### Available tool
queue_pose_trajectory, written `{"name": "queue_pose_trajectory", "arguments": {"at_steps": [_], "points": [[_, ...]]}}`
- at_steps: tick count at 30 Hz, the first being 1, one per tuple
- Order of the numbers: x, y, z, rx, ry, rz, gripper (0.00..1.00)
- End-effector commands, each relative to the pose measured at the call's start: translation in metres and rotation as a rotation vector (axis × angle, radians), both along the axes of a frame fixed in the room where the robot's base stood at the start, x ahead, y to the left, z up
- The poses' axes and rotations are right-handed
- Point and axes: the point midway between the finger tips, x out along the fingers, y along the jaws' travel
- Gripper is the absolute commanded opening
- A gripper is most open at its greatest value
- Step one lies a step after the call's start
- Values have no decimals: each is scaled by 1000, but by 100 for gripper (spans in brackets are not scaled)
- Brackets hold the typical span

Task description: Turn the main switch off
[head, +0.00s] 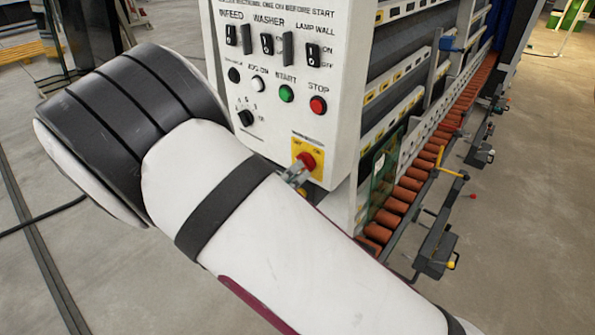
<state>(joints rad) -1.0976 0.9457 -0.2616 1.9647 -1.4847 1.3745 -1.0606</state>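The main switch is a red rotary knob (306,161) on a yellow plate (312,148), low on the white control panel (285,135). A small grey piece that looks like the tip of my gripper (296,174) shows just below and left of the knob, at or very close to it. My white and black arm crosses in front and hides the rest of the gripper. I cannot tell whether the fingers are open or shut, or whether they touch the knob. The knob's exact setting is too small to read.
Above the switch, the panel carries a green start button (286,93), a red stop button (318,105), a black selector (245,118) and several rocker switches. The washer's orange rollers (408,183) and projecting side brackets (438,248) run along the right. Open floor (530,200) lies beyond.

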Motion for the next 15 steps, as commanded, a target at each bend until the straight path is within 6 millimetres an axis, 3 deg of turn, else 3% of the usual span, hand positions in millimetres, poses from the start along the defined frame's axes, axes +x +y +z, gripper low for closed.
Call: {"name": "queue_pose_trajectory", "arguments": {"at_steps": [9, 15], "points": [[-51, 41, 0, 0, 1, 5, 30], [-70, 55, 0, 0, 1, 2, 30]]}}
